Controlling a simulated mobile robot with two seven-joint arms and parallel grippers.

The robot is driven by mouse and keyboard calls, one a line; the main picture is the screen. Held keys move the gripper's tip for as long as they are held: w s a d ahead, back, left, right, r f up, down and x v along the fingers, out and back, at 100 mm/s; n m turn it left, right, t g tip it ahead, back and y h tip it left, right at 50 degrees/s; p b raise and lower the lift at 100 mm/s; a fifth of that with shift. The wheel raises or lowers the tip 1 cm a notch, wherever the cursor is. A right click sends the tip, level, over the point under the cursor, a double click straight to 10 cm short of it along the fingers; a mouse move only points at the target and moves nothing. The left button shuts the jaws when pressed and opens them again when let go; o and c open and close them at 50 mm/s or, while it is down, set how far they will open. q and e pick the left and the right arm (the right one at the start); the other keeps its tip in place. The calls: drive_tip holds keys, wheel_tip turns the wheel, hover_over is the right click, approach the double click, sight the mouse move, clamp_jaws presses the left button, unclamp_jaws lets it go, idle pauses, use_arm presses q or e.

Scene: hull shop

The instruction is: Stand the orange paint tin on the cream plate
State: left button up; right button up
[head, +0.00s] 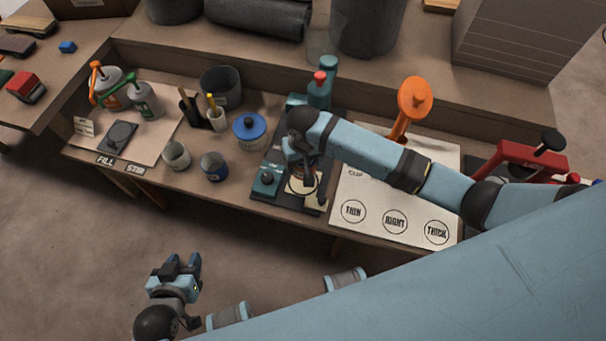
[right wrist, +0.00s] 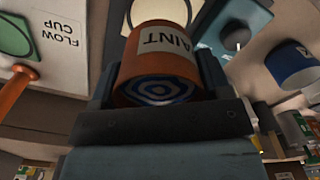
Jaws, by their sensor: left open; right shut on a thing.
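My right gripper (head: 303,160) points down over the dark-based teal machine on the bench and is shut on the orange paint tin. In the right wrist view the tin (right wrist: 158,68) sits between the fingers, with a white label and a blue-and-white ringed end facing the camera. In the head view the tin is mostly hidden by the gripper. The cream plate (head: 318,201) shows partly at the machine's front, beneath the gripper. I cannot tell whether the tin touches it. My left gripper (head: 182,266) is open and empty, away from the bench over the floor.
A teal block (head: 267,180) stands just left of the plate. A blue-lidded pot (head: 249,131), a blue cup (head: 214,166) and a grey cup (head: 176,155) stand farther left. A white card (head: 374,215) with printed circles lies right, with an orange-handled tool (head: 412,104) behind.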

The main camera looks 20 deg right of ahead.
wheel_tip(320, 180, down, 7)
drive_tip(key=shift+b, duration=0.55)
drive_tip(key=shift+f, duration=0.1)
drive_tip(key=o, duration=1.1)
drive_tip(key=shift+c, duration=0.2)
